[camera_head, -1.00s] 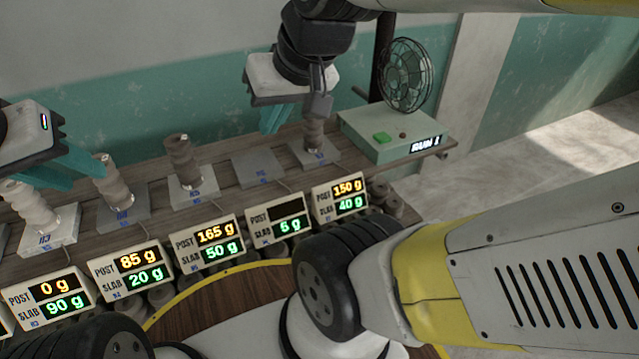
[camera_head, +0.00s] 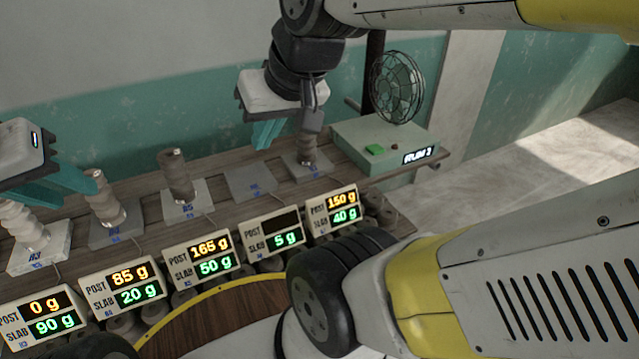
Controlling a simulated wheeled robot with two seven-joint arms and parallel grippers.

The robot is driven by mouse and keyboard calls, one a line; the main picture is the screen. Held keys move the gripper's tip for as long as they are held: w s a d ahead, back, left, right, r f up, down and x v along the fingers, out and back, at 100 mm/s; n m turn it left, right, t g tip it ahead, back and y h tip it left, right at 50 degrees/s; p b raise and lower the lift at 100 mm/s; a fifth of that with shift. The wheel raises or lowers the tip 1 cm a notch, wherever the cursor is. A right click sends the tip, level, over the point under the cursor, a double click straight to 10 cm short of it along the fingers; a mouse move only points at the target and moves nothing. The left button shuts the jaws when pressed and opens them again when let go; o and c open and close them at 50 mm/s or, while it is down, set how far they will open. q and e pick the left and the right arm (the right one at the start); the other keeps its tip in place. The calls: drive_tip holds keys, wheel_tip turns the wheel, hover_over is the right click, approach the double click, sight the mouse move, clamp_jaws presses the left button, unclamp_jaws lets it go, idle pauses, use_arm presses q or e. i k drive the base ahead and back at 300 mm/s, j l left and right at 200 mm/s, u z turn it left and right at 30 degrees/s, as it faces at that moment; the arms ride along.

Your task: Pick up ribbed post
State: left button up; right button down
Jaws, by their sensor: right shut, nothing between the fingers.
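Several grey-brown ribbed posts stand upright on small slabs along a wooden shelf. One post (camera_head: 177,175) is at mid-shelf, one (camera_head: 105,205) is to its left, a paler one (camera_head: 17,222) is at the far left, and one (camera_head: 309,148) is at the right. My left gripper (camera_head: 75,190), with teal fingers, is at the left between the pale post and the one beside it. Its finger gap does not show clearly. My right gripper (camera_head: 264,134) is shut and empty, above and behind a bare slab (camera_head: 250,183), left of the rightmost post.
Display boxes (camera_head: 203,256) with post and slab weights line the shelf's front. A green box (camera_head: 385,142) with a fan (camera_head: 397,85) stands at the right end. A round wooden surface (camera_head: 215,315) lies in front. My own arm covers the lower right.

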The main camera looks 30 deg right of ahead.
sight(32, 234)
drive_tip(key=j+u, duration=0.35)
drive_tip(key=i+j+u, duration=0.15)
drive_tip(key=u, duration=0.25)
drive_tip(key=i+j+u, duration=0.15)
drive_tip(key=j+u, duration=0.2)
